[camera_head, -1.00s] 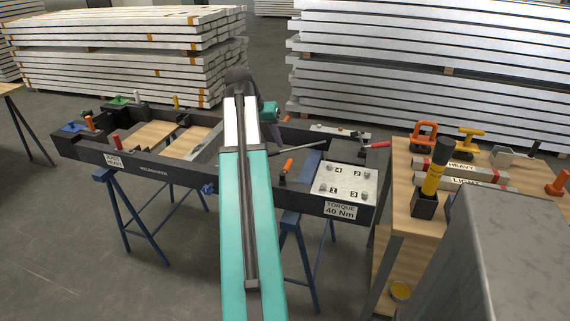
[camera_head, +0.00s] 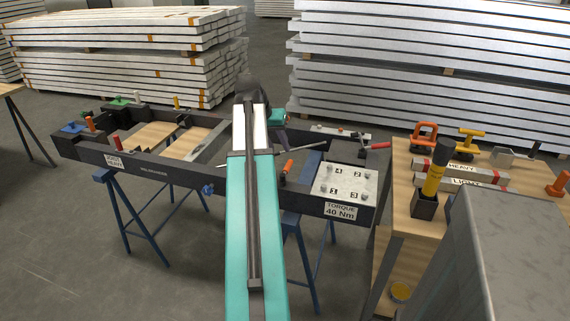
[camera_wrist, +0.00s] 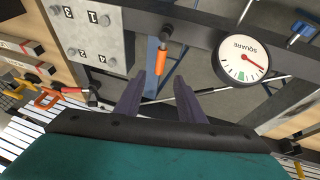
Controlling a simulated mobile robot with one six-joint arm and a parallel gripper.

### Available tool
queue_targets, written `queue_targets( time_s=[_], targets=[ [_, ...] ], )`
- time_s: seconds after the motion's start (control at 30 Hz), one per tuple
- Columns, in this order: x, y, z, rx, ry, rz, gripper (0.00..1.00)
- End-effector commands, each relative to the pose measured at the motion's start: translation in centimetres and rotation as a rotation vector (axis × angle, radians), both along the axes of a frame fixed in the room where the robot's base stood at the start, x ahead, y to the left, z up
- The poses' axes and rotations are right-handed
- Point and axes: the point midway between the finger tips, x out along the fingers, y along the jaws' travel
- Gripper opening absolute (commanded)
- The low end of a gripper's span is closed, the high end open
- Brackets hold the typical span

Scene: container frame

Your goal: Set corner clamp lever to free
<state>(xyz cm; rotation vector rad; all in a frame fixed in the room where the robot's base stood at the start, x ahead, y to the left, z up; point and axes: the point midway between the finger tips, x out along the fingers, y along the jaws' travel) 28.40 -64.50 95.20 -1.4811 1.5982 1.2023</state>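Which lever is the corner clamp lever is not labelled. An orange-handled lever (camera_head: 287,168) stands on the dark frame (camera_head: 158,172), left of the torque plate; it also shows in the wrist view (camera_wrist: 160,62). A red-handled lever (camera_head: 378,146) sits at the frame's right back corner, also seen in the wrist view (camera_wrist: 72,90). My gripper (camera_wrist: 159,78) is open and empty, its two dark fingers apart. In the wrist picture the orange handle appears just beyond the gap between the fingertips; contact is not visible. In the head view my arm hides part of the frame.
A round SQUARE dial (camera_wrist: 243,59) has its red pointer outside the green band. The torque plate (camera_head: 345,184) carries numbered bolts. A wooden bench (camera_head: 400,200) with tools stands right. Other coloured handles, one red (camera_head: 115,143), stand at the frame's left end. Stacked beams are behind.

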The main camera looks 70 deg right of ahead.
Motion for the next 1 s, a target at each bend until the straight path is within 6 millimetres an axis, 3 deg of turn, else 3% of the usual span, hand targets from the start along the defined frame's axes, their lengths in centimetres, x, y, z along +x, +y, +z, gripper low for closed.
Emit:
queue_targets(
  time_s=[0.63,1.0],
  targets=[
    [-1.3,-3.1,-7.2,0.002,0.0,0.0,0.36],
    [-1.6,-4.0,-9.3,0.0,0.0,0.0,0.36]
  ],
)
